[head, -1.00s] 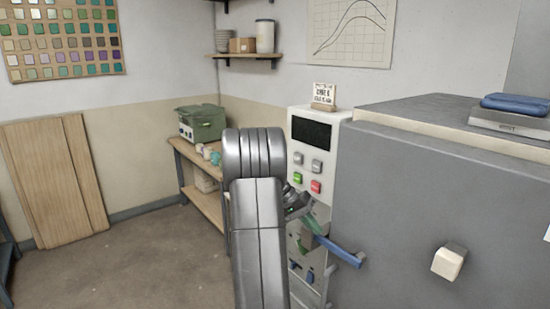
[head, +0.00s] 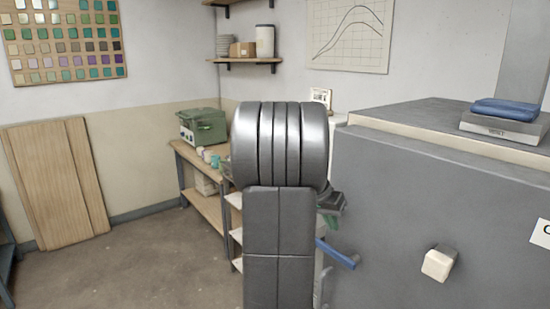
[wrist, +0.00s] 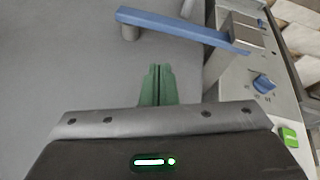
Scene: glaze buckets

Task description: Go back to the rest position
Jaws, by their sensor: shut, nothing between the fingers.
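My gripper (wrist: 157,84) has its two green fingers pressed together, with nothing between them, in the wrist view. In the head view only a little of its green (head: 328,221) shows, right of my arm, which hides most of it. A blue lever handle (wrist: 170,25) lies beyond the fingertips in the wrist view, apart from them. The same blue lever (head: 337,254) sticks out beside the grey kiln (head: 400,200) in the head view, below my gripper.
A blue knob (wrist: 263,84) and a green button (wrist: 288,137) sit on the panel at right in the wrist view. A bench (head: 205,200) with a green box (head: 203,126) stands left of my arm. A pale block (head: 438,263) juts from the kiln. Floor at left is clear.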

